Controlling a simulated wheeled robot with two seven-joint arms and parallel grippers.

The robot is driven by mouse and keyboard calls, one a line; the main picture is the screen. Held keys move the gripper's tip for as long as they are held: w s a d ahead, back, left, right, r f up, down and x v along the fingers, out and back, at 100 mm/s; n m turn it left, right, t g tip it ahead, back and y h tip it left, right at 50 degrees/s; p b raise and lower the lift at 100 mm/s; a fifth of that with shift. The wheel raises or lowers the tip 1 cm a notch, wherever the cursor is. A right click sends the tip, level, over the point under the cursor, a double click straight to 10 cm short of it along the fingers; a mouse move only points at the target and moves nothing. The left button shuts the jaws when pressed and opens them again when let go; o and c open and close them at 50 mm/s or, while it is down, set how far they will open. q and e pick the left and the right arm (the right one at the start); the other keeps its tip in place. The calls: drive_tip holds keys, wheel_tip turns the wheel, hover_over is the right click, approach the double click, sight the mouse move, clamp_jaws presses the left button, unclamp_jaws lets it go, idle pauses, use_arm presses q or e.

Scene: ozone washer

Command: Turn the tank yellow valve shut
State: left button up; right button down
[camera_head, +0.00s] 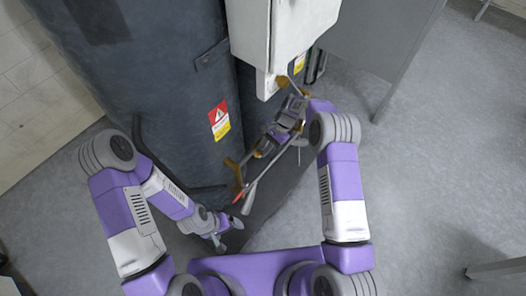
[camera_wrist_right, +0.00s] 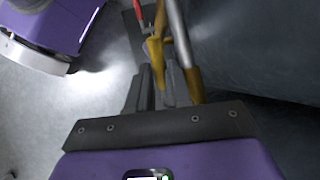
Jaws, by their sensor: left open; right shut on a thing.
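The yellow valve handle (camera_wrist_right: 155,52) shows in the right wrist view, next to a grey pipe with brass fittings (camera_wrist_right: 193,84). My right gripper (camera_wrist_right: 160,88) is shut on the yellow handle, with its dark fingers on either side of it. In the head view my right gripper (camera_head: 270,142) is at the pipework beside the dark tank (camera_head: 175,80), and the handle is mostly hidden there. My left gripper (camera_head: 221,246) is open and empty, low near the floor in front of the tank.
A red handle (camera_wrist_right: 139,12) is close to the yellow one in the right wrist view. A white box (camera_head: 282,30) hangs above the pipes. A warning label (camera_head: 219,120) is on the tank. Grey floor (camera_head: 440,130) is open at the right.

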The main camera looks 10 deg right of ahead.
drive_tip(key=shift+w+d, duration=0.1)
idle(0.3)
drive_tip(key=c, duration=1.3)
unclamp_jaws()
drive_tip(key=shift+r, duration=0.1)
drive_tip(key=p+v, duration=0.1)
drive_tip(key=v, duration=0.6)
drive_tip(key=shift+w+d+r, duration=0.1)
drive_tip(key=shift+w+d, duration=0.1)
drive_tip(key=shift+d, duration=0.05)
